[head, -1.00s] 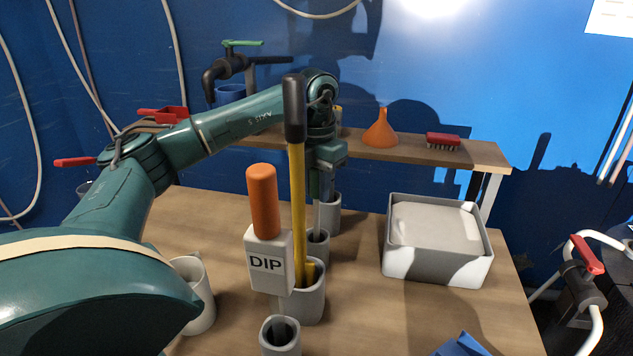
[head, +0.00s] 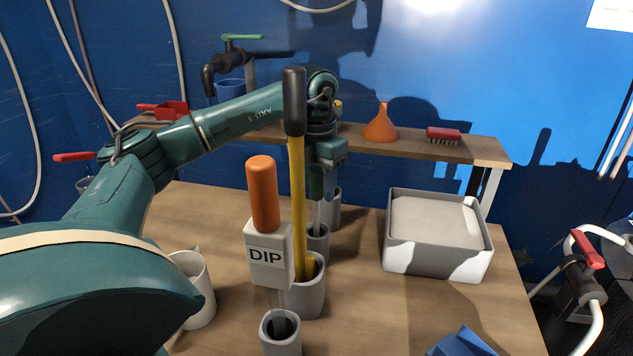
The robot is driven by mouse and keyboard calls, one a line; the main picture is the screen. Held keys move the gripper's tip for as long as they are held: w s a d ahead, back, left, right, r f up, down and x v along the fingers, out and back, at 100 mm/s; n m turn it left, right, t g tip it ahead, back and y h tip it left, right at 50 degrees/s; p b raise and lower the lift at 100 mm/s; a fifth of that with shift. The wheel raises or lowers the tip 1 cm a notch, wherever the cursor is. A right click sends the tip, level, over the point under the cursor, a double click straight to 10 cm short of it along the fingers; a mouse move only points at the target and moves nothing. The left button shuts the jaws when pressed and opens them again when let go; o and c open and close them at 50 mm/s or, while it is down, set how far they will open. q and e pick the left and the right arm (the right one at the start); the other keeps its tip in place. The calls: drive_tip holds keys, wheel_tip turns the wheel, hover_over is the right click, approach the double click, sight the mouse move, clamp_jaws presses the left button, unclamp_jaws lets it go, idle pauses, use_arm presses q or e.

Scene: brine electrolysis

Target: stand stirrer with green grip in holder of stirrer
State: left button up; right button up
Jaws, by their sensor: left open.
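The stirrer with the green grip (head: 316,183) stands about upright in the head view, partly hidden behind a yellow rod. Its thin pale shaft goes down into a small grey holder (head: 317,243), and its lower end is hidden inside. My left gripper (head: 328,160) is open at the top of the green grip. The rod hides part of the jaws, so I cannot tell whether they touch the grip. My right gripper is not in view.
The yellow rod (head: 298,200) with a black top stands in a grey pot (head: 312,293) in front. An orange-handled DIP tool (head: 264,200) stands in the nearest holder (head: 281,338). A grey cup (head: 333,212) is close behind. A grey bin (head: 437,258) stands right.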

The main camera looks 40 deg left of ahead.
use_arm(q)
wheel_tip(320, 180, up, 7)
drive_tip(key=shift+f, duration=0.1)
wheel_tip(320, 180, up, 5)
drive_tip(key=shift+r+p, duration=0.1)
drive_tip(key=shift+p, duration=1)
drive_tip(key=shift+r, duration=0.6)
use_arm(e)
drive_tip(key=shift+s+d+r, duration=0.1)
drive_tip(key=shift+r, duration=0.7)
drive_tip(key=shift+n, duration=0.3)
